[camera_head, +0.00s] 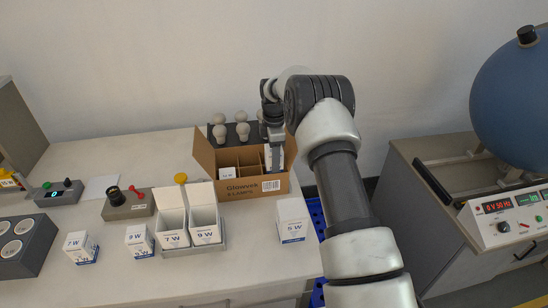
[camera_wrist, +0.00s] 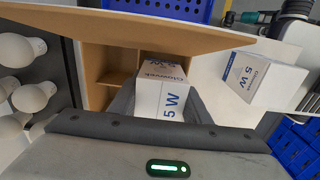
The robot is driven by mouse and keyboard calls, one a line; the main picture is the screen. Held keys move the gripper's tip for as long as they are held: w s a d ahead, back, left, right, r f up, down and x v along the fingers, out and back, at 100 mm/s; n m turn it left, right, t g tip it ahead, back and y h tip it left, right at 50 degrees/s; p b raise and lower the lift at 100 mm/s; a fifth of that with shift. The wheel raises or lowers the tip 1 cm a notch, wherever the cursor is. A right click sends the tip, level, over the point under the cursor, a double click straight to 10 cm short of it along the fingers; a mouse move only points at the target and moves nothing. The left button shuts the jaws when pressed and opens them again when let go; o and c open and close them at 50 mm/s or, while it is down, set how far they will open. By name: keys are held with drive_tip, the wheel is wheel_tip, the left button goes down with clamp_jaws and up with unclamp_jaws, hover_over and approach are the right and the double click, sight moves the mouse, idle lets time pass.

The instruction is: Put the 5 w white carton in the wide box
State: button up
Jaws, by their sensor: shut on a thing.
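The wide box (camera_head: 232,186) is an open brown carton marked "Glowyck 6 LAMPS", with divided compartments and raised flaps. My gripper (camera_head: 274,150) is over its right side, pointing down. In the wrist view my gripper (camera_wrist: 160,108) is shut on a white 5 W carton (camera_wrist: 161,88), which is in or just above a compartment; its depth is unclear. In the head view this carton is mostly hidden by the gripper. Another white 5 W carton (camera_head: 293,222) stands on the table to the right of the box; it also shows in the wrist view (camera_wrist: 262,80).
A small white carton (camera_head: 228,172) sits in the box's front left compartment. Several bulbs (camera_head: 220,132) stand behind the box. Open 7 W (camera_head: 174,239) and 9 W (camera_head: 205,236) cartons stand front left. Blue crates (camera_head: 317,215) lie beyond the table's right edge.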

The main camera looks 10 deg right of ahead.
drive_tip(key=shift+f+b, duration=1.1)
drive_tip(key=shift+f, duration=0.9)
drive_tip(key=o, duration=0.6)
drive_tip(key=shift+f, duration=0.1)
drive_tip(key=shift+o, duration=0.9)
drive_tip(key=shift+w+r+p, duration=0.1)
drive_tip(key=shift+r+p, duration=0.6)
drive_tip(key=shift+r, duration=0.75)
drive_tip(key=shift+r+p, duration=1.65)
drive_tip(key=shift+r, duration=1.5)
